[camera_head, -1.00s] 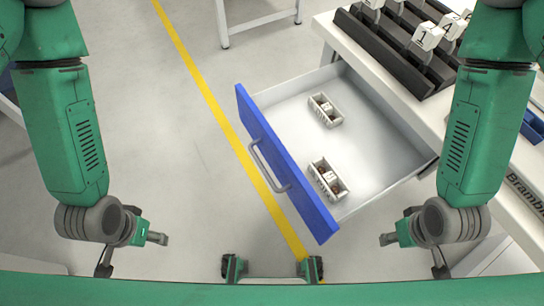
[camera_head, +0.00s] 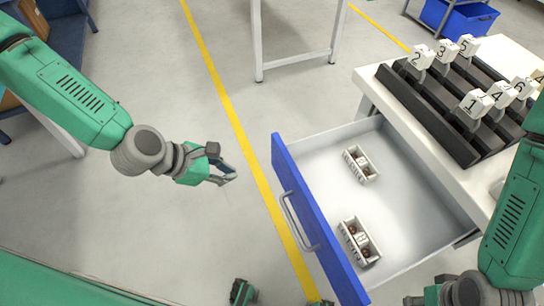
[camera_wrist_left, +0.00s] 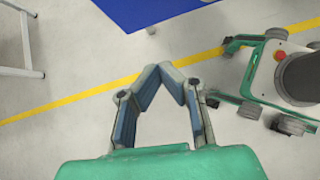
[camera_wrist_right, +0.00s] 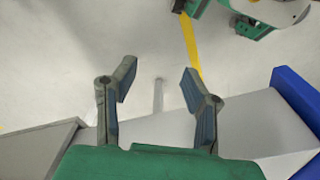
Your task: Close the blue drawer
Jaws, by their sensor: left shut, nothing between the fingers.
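The blue drawer (camera_head: 309,207) is pulled far out of the white workbench, its blue front facing left with a grey bar handle (camera_head: 291,224). Its blue front also shows at the top of the left wrist view (camera_wrist_left: 150,12) and at the right of the right wrist view (camera_wrist_right: 300,98). My left gripper (camera_head: 232,174) is shut and empty, in the air left of the drawer front and apart from it. Its fingertips meet in the left wrist view (camera_wrist_left: 170,70). My right gripper (camera_wrist_right: 157,80) is open and empty; in the head view it is partly cut off at the bottom.
Two small grey bins (camera_head: 361,166) with parts lie in the drawer. On the workbench (camera_head: 372,80), black racks (camera_head: 425,110) hold numbered white tags. A yellow floor line (camera_head: 222,110) runs past the drawer front. A blue crate (camera_head: 465,17) stands at the back.

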